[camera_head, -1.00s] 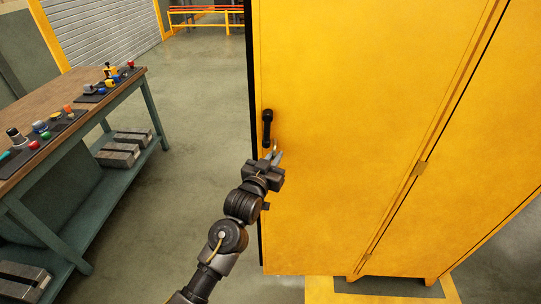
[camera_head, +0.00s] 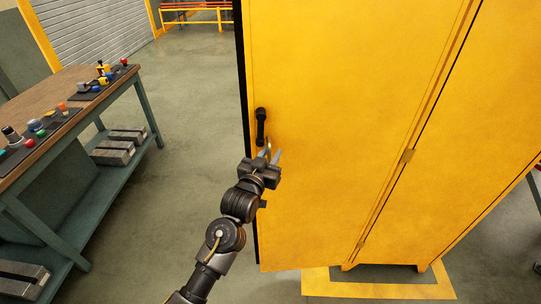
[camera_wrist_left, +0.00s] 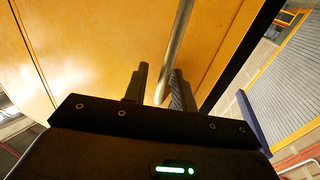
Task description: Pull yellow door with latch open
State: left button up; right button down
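A dark strip runs along that edge; I cannot tell how far the door stands open. My left gripper (camera_head: 271,153) is just below the handle, its fingers apart. In the left wrist view, a grey metal rod (camera_wrist_left: 174,50) reaches down between the fingertips (camera_wrist_left: 160,82), nearer the right one; contact cannot be told. My right gripper is not in view.
A workbench (camera_head: 60,80) with small coloured parts stands at the left, metal blocks on its lower shelf. Open floor (camera_head: 190,90) lies between bench and door. A yellow floor marking (camera_head: 380,290) surrounds the cabinet feet. A roller shutter (camera_head: 90,30) is at the back.

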pick_arm(q)
jog(key=shift+a+f, duration=0.1)
jog(key=shift+s+a, duration=0.15)
jog(key=shift+s, duration=0.1)
jog(key=b+v, duration=0.3)
jog(key=v, duration=0.7)
jog(key=shift+s, duration=0.1)
